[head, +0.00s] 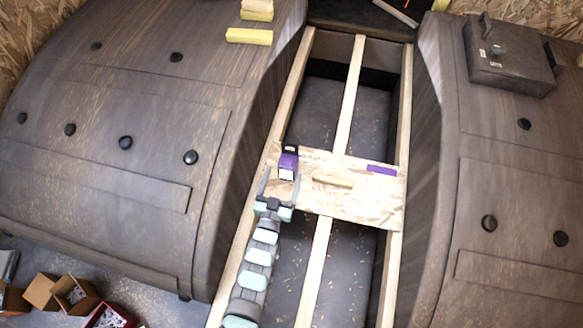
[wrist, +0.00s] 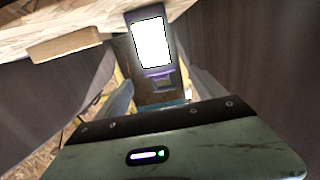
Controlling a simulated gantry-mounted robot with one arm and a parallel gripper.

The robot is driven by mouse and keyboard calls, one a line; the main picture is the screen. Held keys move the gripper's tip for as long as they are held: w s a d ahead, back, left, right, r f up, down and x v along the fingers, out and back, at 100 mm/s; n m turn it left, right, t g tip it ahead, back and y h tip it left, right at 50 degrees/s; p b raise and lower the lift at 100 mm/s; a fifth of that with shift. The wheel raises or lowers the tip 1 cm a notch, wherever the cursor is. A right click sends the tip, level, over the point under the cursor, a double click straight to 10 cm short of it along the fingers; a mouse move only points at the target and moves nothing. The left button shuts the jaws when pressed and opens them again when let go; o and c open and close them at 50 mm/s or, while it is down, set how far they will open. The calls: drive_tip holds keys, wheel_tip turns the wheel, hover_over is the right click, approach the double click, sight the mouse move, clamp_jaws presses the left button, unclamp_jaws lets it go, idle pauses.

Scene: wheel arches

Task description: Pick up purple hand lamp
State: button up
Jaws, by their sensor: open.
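The purple hand lamp (head: 289,161) stands at the left edge of the chipboard panel, with a dark top and a white lit face. In the wrist view the lamp (wrist: 151,42) is straight ahead, its bright panel towards me. My gripper (head: 279,182) is open just in front of the lamp, its fingers pointing at it. In the wrist view my gripper's fingers (wrist: 154,92) show on either side of the lamp's lower part. I cannot tell whether they touch it.
The chipboard panel (head: 350,207) lies across wooden beams over a dark recess. It bears a wooden strip (head: 332,181) and a flat purple item (head: 382,170). Large wheel arches rise left (head: 120,110) and right (head: 515,180). Yellow blocks (head: 249,36) and a dark box (head: 508,58) sit on them.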

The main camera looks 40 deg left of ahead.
sight(286, 169)
drive_tip(key=shift+x, duration=1.25)
drive_tip(key=shift+w+a+f+b, duration=0.25)
drive_tip(key=shift+w+b, duration=0.2)
drive_tip(key=shift+b, duration=0.25)
drive_tip(key=b+x, duration=0.1)
drive_tip(key=x, duration=0.3)
drive_tip(key=shift+b, duration=0.35)
drive_tip(key=shift+d, duration=0.15)
clamp_jaws()
